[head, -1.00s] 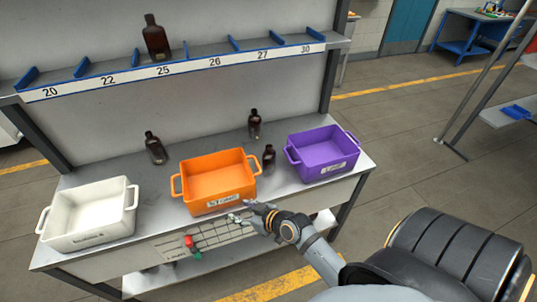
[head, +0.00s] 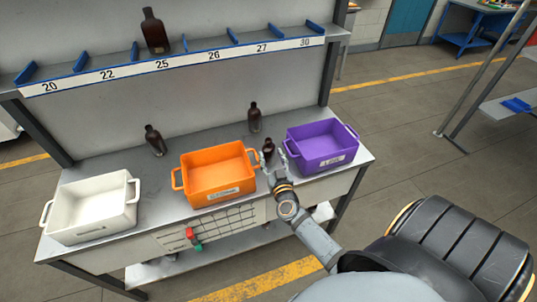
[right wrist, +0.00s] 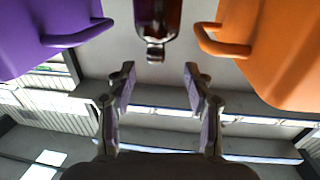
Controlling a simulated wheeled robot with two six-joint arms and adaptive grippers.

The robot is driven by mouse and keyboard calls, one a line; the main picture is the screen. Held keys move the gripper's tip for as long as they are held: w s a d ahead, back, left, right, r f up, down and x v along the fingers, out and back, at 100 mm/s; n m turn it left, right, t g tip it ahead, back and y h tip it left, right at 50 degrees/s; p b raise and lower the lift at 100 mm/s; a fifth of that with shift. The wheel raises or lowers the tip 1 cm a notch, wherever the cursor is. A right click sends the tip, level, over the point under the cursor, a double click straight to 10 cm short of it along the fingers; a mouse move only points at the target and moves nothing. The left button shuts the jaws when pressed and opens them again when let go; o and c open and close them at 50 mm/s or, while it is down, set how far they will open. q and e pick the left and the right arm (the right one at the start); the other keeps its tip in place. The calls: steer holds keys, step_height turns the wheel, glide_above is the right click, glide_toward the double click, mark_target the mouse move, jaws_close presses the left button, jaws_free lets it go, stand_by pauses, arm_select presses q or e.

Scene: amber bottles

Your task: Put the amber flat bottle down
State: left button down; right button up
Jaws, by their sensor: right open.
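A dark amber bottle (head: 268,146) stands on the bench between the orange and purple bins. My right gripper (head: 274,160) is just in front of it in the head view. In the right wrist view my open fingers (right wrist: 158,78) are empty, and the bottle (right wrist: 157,18) lies beyond their tips, apart from them. Other dark amber bottles stand behind the orange bin (head: 255,118), at the back left of the bench (head: 155,141), and on the shelf above label 25 (head: 154,33). I cannot tell which one is the flat bottle. My left gripper is out of view.
The orange bin (head: 190,196) and purple bin (head: 323,160) flank the gripper closely, their handles facing the gap. A white bin (head: 95,232) stands at the bench's left. All three look empty. A numbered shelf (head: 190,57) runs above the back.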

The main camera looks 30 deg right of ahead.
mark_target(269, 144)
steer(key=x, duration=0.3)
steer(key=shift+f, duration=0.1)
steer(key=x, duration=0.5)
steer(key=shift+d+b, duration=0.35)
steer(key=shift+s+r, duration=0.1)
steer(key=shift+r, duration=0.1)
steer(key=shift+c, duration=1.3)
jaws_close()
